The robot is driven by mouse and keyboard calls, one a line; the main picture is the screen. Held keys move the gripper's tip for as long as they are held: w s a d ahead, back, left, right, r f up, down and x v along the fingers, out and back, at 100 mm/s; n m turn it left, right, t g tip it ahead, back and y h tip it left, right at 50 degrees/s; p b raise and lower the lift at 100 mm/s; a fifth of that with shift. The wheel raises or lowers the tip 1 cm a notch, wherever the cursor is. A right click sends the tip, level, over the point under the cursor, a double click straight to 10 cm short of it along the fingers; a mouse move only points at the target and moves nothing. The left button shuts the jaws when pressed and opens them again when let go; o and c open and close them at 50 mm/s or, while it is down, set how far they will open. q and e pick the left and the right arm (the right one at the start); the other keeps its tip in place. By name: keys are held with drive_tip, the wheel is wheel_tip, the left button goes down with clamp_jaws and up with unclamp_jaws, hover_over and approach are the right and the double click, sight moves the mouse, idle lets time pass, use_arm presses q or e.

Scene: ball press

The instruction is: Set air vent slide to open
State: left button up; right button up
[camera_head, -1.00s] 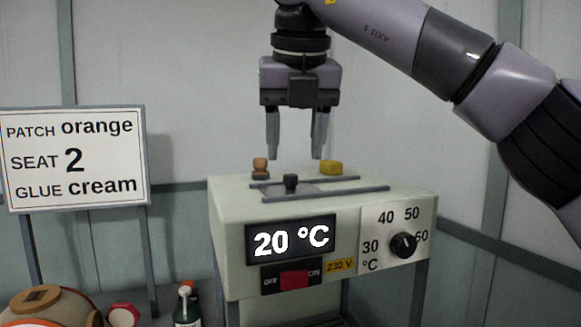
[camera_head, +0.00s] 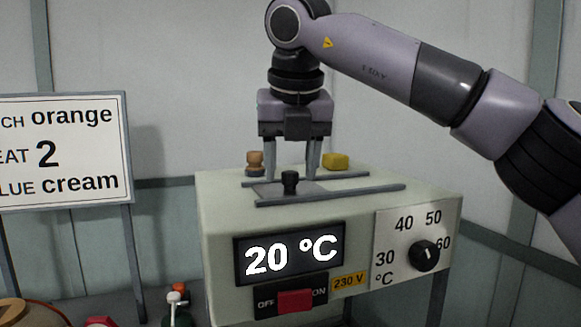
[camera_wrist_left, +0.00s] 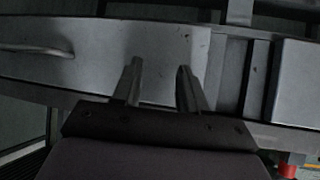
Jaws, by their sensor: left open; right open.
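The air vent slide is a flat grey plate (camera_head: 268,189) with a black knob (camera_head: 290,182), lying between two rails on top of the pale machine box (camera_head: 225,215). My right gripper (camera_head: 297,174) points down with its fingers apart, just behind the knob. The knob stands in front of the fingers, and their tips are low near the box top; I cannot tell whether they touch anything. My left gripper (camera_wrist_left: 158,82) shows only in the left wrist view, open and empty in front of a grey metal surface.
An orange-brown knob (camera_head: 254,160) and a yellow block (camera_head: 336,161) stand at the back of the box top. The box front has a 20 °C display (camera_head: 290,255), a red switch (camera_head: 295,300) and a dial (camera_head: 424,256). A sign (camera_head: 60,150) stands at left.

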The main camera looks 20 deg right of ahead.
drive_tip(key=shift+w+f, duration=0.1)
drive_tip(key=shift+f, duration=0.25)
clamp_jaws()
drive_tip(key=d, duration=1.2)
drive_tip(key=shift+w+r, duration=0.1)
drive_tip(key=shift+w, duration=0.1)
drive_tip(key=shift+c, duration=1.3)
unclamp_jaws()
drive_tip(key=shift+o, duration=1.3)
drive_tip(key=shift+d, duration=0.1)
